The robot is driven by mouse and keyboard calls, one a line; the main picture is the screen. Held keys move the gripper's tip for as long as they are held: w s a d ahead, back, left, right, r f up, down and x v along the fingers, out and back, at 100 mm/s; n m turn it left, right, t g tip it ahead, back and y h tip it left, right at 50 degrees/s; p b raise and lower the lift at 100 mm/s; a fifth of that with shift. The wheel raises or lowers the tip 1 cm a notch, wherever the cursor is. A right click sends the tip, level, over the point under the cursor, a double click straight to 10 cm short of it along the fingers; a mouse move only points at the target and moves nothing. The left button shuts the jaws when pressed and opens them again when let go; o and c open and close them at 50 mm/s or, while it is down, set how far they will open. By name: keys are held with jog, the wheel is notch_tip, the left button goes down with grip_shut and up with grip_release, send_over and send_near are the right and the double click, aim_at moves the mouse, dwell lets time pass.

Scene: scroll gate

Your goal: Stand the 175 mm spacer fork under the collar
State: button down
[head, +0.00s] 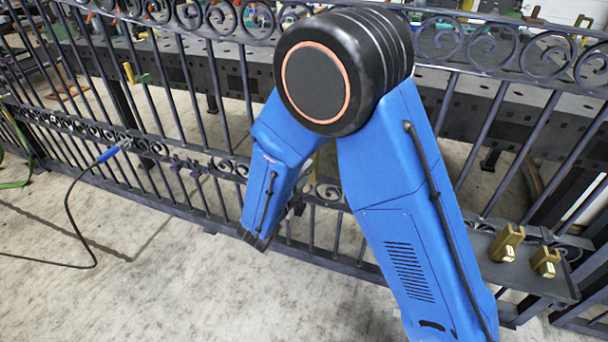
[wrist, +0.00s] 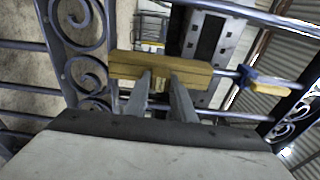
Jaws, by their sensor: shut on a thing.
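My gripper (wrist: 161,80) is shut on a brass-coloured spacer fork (wrist: 198,74), which lies crosswise between the fingertips in the wrist view. The fork is beside the dark gate bars and scrolls. Its size mark is not readable. In the head view my blue arm hides the fingers and most of the held fork; only a thin yellowish sliver shows behind the arm. Two other brass forks, the left one (head: 507,243) and the right one (head: 546,262), stand on a dark tray at the right. I cannot clearly make out the collar.
The dark iron gate (head: 190,90) with scrolls spans the head view, close behind my arm. A workbench stands beyond it. A blue-handled tool (head: 107,155) with a black cable is at the left. A blue and yellow piece (wrist: 262,84) sits on a rail. The front-left floor is mostly clear.

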jog(key=shift+x, duration=1.35)
jog(key=shift+w+a, duration=0.1)
jog(key=shift+w, duration=0.15)
dwell(0.3)
jog(key=c, duration=1.4)
grip_release()
jog(key=shift+f, duration=0.1)
jog(key=v, duration=1.7)
jog(key=shift+s+a, duration=0.1)
jog(key=shift+s, duration=0.05)
